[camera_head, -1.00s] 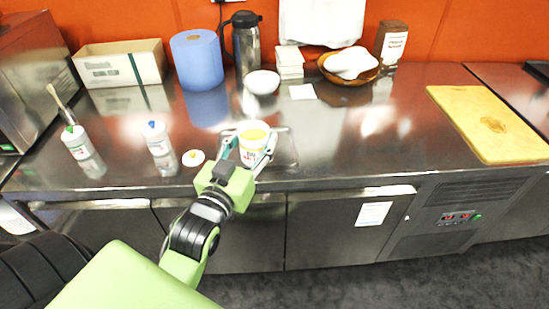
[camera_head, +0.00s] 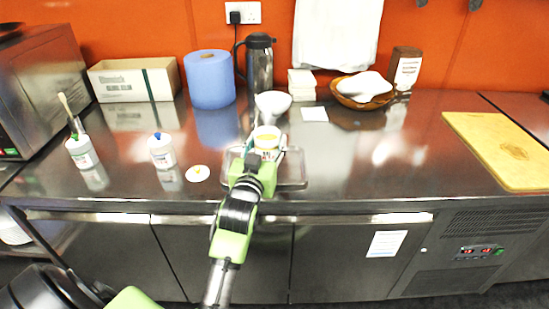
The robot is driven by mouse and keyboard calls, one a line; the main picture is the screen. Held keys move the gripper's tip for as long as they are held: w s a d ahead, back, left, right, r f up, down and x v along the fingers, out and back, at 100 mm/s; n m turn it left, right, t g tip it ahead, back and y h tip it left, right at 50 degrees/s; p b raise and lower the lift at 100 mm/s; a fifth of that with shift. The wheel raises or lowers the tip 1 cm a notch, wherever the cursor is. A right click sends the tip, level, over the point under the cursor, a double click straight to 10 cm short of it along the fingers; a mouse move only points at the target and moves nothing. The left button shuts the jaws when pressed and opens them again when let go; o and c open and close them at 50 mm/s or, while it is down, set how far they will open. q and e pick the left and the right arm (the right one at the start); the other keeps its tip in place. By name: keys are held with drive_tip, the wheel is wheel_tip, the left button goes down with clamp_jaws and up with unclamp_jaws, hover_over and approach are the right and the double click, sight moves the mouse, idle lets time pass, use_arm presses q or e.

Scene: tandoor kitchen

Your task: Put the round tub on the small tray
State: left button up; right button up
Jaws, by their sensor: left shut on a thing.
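The round tub (camera_head: 267,141), white with a yellow top and dark lettering, is between the fingers of my left gripper (camera_head: 266,150). The gripper is shut on its sides. The small tray (camera_head: 294,176) is a shallow clear or metal tray on the steel counter, near the front edge. The tub shows over the far part of the tray; I cannot tell whether it touches the tray or is held just above it. My gripper and wrist hide part of the tray. My right gripper is not in view.
A white bowl (camera_head: 273,102) is just behind the tub. A white disc (camera_head: 197,173) and a bottle (camera_head: 162,151) are to the left. A blue roll (camera_head: 210,79), a flask (camera_head: 259,63) and a wooden bowl (camera_head: 363,98) stand at the back. The counter right of the tray is clear.

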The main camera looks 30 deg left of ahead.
sight(274, 147)
use_arm(q)
drive_tip(key=shift+w+d+f, duration=0.25)
drive_tip(key=shift+w+f, duration=0.2)
drive_tip(key=shift+f, duration=0.15)
drive_tip(key=shift+w+d+f, duration=0.25)
drive_tip(key=shift+w+f, duration=0.2)
drive_tip(key=shift+f, duration=0.1)
wheel_tip(274, 147, down, 3)
drive_tip(key=shift+w+d+f, duration=0.1)
drive_tip(key=shift+w, duration=0.05)
drive_tip(key=shift+f, duration=0.15)
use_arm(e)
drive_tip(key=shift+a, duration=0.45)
use_arm(q)
drive_tip(key=shift+f, duration=0.15)
drive_tip(key=o, duration=1.3)
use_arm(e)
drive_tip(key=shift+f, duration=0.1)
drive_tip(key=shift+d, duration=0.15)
